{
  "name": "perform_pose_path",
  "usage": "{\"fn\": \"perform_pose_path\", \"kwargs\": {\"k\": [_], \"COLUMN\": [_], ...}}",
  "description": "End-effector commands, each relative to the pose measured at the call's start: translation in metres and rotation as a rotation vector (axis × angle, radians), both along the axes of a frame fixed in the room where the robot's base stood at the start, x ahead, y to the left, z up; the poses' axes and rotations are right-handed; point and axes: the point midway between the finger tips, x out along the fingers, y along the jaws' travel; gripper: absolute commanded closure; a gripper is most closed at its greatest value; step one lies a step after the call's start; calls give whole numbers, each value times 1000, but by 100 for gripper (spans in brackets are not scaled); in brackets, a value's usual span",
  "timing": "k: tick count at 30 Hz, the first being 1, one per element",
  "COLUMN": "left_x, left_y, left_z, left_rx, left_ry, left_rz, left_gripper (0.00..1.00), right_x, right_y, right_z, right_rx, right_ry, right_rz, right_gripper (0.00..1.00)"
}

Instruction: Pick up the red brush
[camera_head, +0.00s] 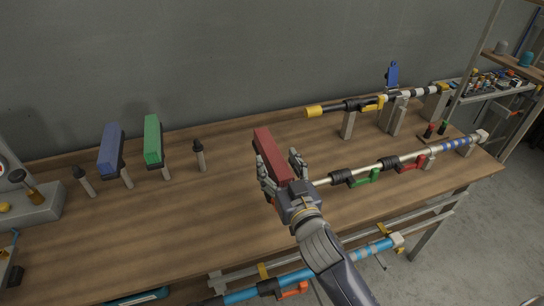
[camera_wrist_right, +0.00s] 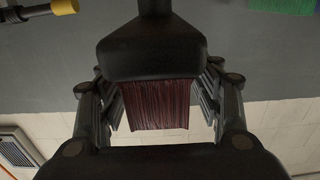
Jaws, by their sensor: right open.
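The red brush (camera_head: 272,155) is over the wooden table, in the middle of the head view. My right gripper (camera_head: 281,172) is open, with one finger on each side of the brush. In the right wrist view, the dark red bristles (camera_wrist_right: 155,105) hang below a black brush head (camera_wrist_right: 152,52), between the spread fingers of my right gripper (camera_wrist_right: 160,95). Gaps show beside the bristles. The brush's lower part and its support are hidden behind the gripper in the head view. My left gripper is out of view.
A blue brush (camera_head: 111,150) and a green brush (camera_head: 153,140) stand on the left of the table (camera_head: 225,225). Several poles rest on grey blocks at right, such as one with a yellow end (camera_head: 314,111). A pole with green and red clips (camera_head: 365,177) lies close to my gripper.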

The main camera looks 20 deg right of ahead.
Motion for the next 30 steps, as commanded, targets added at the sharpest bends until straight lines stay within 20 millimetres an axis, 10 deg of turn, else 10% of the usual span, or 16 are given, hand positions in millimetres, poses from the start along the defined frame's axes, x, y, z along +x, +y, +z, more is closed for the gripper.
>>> {"fn": "perform_pose_path", "kwargs": {"k": [14,22,30], "left_x": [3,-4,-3], "left_y": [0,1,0], "left_z": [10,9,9], "left_rx": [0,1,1], "left_ry": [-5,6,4], "left_rz": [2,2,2], "left_gripper": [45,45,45], "right_x": [24,24,24], "right_y": [1,1,1], "right_z": [-1,-1,1], "right_rx": [0,0,0], "right_ry": [0,0,-2], "right_rz": [1,0,1], "right_gripper": [40,96,96]}}
